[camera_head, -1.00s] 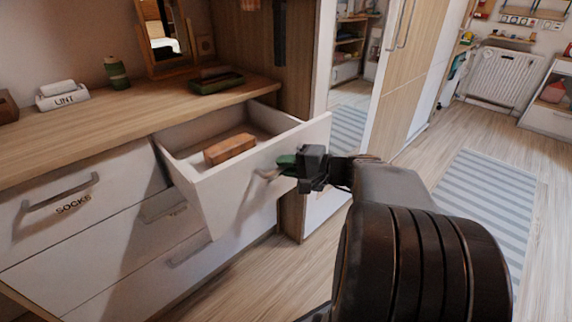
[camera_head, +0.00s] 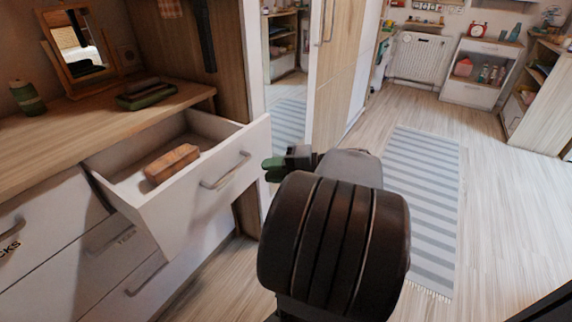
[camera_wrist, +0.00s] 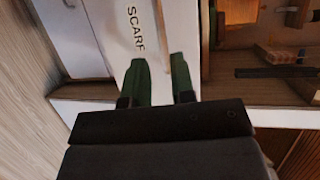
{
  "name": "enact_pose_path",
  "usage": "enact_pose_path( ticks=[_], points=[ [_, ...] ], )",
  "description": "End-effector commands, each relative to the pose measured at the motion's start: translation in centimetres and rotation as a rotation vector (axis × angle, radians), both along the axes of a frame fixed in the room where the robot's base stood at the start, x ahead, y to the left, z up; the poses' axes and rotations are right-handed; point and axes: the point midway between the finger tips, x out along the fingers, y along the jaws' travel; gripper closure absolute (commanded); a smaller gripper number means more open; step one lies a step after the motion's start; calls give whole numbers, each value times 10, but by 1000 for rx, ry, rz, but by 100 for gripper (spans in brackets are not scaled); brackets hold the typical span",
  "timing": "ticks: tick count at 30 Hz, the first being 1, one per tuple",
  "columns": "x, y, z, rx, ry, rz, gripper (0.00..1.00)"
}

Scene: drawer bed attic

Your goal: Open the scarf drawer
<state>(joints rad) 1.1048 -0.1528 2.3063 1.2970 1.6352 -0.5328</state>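The scarf drawer (camera_head: 190,208) is pulled out of the dresser in the head view. It has a white front with a grey bar handle (camera_head: 226,171), and a reddish-brown block (camera_head: 172,164) lies inside. My gripper (camera_head: 270,168) is just to the right of the drawer front in the head view, apart from the handle. Its two green fingers (camera_wrist: 160,82) stand apart with nothing visible between them in the wrist view.
A green tray (camera_head: 146,94), a mirror (camera_head: 80,48) and a green bottle (camera_head: 28,98) stand on the dresser top. Other drawers are below and to the left. A tall wardrobe (camera_head: 343,70) is behind. Floor with a striped rug (camera_head: 420,200) is clear at right.

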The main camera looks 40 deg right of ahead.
Motion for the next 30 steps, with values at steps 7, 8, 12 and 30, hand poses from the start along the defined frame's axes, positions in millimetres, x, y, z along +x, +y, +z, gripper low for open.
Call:
enact_pose_path(
  ticks=[7, 8, 12, 30],
  points=[
    [-22, -18, 6, 1, 1, -1, 77],
    [-23, -19, 6, 1, 0, -1, 77],
    [-27, -21, 6, -1, 1, 0, 77],
    [-26, -20, 8, -3, 5, 5, 77]
  ],
)
